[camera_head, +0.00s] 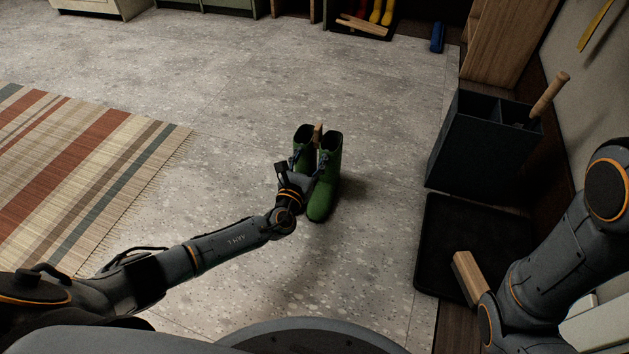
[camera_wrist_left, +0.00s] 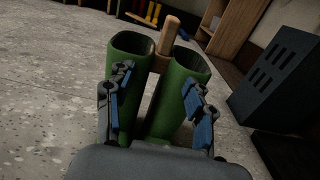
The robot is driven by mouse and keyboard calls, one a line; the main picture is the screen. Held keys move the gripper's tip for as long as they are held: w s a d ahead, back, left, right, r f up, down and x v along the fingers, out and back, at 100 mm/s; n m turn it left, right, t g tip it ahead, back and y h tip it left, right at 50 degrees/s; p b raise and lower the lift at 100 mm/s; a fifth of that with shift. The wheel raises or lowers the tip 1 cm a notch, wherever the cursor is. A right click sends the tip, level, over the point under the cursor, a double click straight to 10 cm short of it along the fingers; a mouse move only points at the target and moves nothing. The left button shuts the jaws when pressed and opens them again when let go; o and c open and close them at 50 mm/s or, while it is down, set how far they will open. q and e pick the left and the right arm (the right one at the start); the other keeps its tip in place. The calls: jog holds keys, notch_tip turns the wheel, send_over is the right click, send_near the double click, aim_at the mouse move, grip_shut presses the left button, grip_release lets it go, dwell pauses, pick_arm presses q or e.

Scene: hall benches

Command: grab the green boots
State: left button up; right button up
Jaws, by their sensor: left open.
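A pair of green boots (camera_head: 323,185) stands upright on the grey floor, side by side, with a wooden peg (camera_head: 318,133) between their tops. In the left wrist view the boots (camera_wrist_left: 178,90) fill the middle, with the peg (camera_wrist_left: 167,40) upright between them. My left gripper (camera_head: 308,168) is open at the near side of the boots. In the left wrist view its blue-padded fingers (camera_wrist_left: 158,90) stand apart, one on each side in front of the pair. I cannot tell whether the pads touch the boots. My right gripper is not in view.
A striped rug (camera_head: 80,165) lies to the left. A dark bin (camera_head: 485,145) with a wooden handle stands at the right, above a black tray (camera_head: 440,235) with a wooden block (camera_head: 468,276) over it. Yellow boots (camera_head: 382,12) stand at the back. The floor around the green boots is clear.

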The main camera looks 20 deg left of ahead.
pick_arm(q)
jog(key=shift+w+f+b, duration=0.1)
jog(key=shift+w+b, duration=0.35)
jog(key=shift+w, duration=0.9)
grip_shut()
